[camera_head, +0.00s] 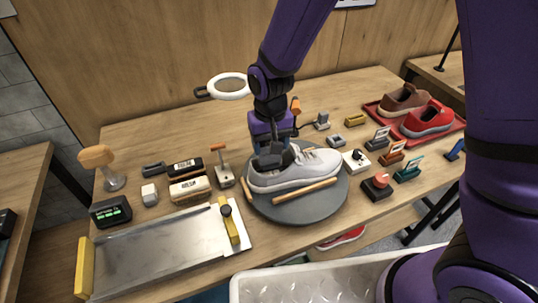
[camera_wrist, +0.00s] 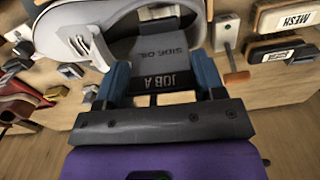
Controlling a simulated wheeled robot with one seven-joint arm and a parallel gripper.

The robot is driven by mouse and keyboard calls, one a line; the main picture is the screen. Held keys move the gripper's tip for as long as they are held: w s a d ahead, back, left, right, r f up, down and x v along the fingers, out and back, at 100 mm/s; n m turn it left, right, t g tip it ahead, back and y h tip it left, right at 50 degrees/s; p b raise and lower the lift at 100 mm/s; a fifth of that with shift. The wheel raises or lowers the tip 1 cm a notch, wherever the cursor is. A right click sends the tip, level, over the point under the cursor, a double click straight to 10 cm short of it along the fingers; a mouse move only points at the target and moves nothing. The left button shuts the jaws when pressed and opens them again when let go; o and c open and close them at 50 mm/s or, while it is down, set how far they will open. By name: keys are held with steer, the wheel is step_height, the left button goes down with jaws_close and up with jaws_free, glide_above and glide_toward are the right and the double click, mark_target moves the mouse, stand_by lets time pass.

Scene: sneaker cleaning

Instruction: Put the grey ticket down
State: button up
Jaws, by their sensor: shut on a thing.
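My gripper (camera_head: 272,148) is shut on the grey ticket (camera_wrist: 165,75), between its two blue fingers. The ticket's lettering includes "JOB A" in the wrist view. In the head view the dark end of the ticket (camera_head: 270,161) shows below the fingers, over the heel end of the white-grey sneaker (camera_head: 305,170). The sneaker also shows behind the ticket in the wrist view (camera_wrist: 120,35). It lies on a round grey turntable (camera_head: 325,204). I cannot tell whether the ticket touches the sneaker.
Wooden sticks (camera_head: 304,191) lie beside the sneaker. Labelled brushes (camera_head: 189,189) and a metal tray (camera_head: 160,258) are at left. Small card stands (camera_head: 391,159) and a red tray (camera_head: 443,136) with two shoes are at right. A ring lamp (camera_head: 228,87) stands behind. A white crate (camera_head: 300,287) is in front.

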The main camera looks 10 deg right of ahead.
mark_target(270, 164)
steer(key=shift+f, duration=2.1)
steer(key=shift+f, duration=0.15)
steer(key=o, duration=1.1)
